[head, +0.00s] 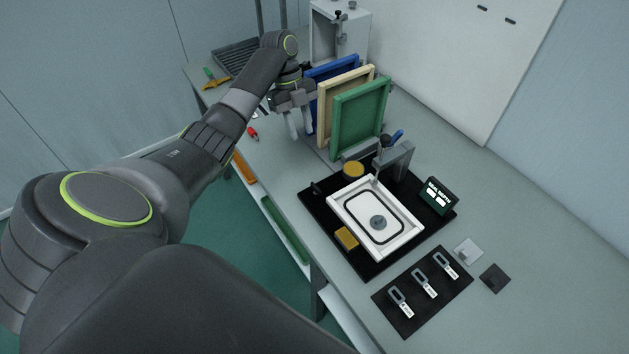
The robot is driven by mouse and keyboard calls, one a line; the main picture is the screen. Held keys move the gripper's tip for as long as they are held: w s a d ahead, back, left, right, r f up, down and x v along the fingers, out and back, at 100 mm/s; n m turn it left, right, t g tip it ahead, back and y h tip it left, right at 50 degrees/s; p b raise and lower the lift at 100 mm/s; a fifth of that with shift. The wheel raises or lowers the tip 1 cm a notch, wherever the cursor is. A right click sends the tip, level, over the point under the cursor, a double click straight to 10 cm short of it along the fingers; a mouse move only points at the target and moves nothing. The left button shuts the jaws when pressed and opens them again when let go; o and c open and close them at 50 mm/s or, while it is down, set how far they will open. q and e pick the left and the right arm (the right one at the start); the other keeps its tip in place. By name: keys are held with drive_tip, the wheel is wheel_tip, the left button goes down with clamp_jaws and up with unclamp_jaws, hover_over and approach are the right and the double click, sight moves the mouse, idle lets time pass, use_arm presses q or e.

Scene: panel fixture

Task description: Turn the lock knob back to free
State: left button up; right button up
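A small black knob-like part (316,187) sits at the plate's left corner. I cannot tell which of these is the lock knob, nor its turn position. My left gripper (299,124) points down beside the upright panels, left of and behind the fixture. Its fingers are apart with nothing visible between them. My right gripper is out of view.
Blue (322,72), cream (325,94) and green (360,112) framed panels stand close to my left gripper. A small display (438,196) is right of the fixture. A black mat (385,299) with several labelled tags lies in front.

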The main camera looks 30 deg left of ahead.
use_arm(q)
drive_tip(key=b, duration=0.6)
approach(316, 186)
drive_tip(key=f, duration=0.1)
drive_tip(key=x, duration=0.7)
drive_tip(key=shift+s+d+f+p, duration=0.2)
drive_tip(key=shift+d+p, duration=0.1)
drive_tip(key=shift+p, duration=0.1)
clamp_jaws()
